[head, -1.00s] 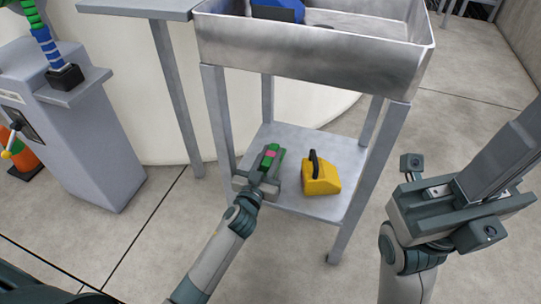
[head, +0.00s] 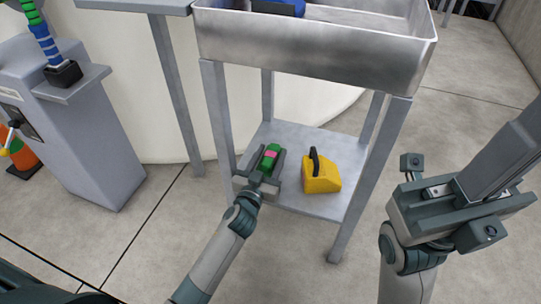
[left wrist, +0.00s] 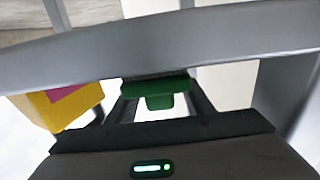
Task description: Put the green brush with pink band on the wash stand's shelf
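The green brush with pink band (head: 269,158) is low over or on the wash stand's lower shelf (head: 310,203), at its left side. My left gripper (head: 266,165) is around the brush, with its fingers spread to either side. In the left wrist view the green brush (left wrist: 160,91) shows between the two fingers (left wrist: 162,105), which look apart from it; a grey bar hides part of it. Whether the brush rests fully on the shelf is hard to tell.
A yellow container with a black handle (head: 321,177) stands on the shelf right of the brush; it shows in the left wrist view (left wrist: 62,103). The stand's metal basin (head: 310,55) is above, with legs at the corners. A grey cabinet (head: 75,140) stands left.

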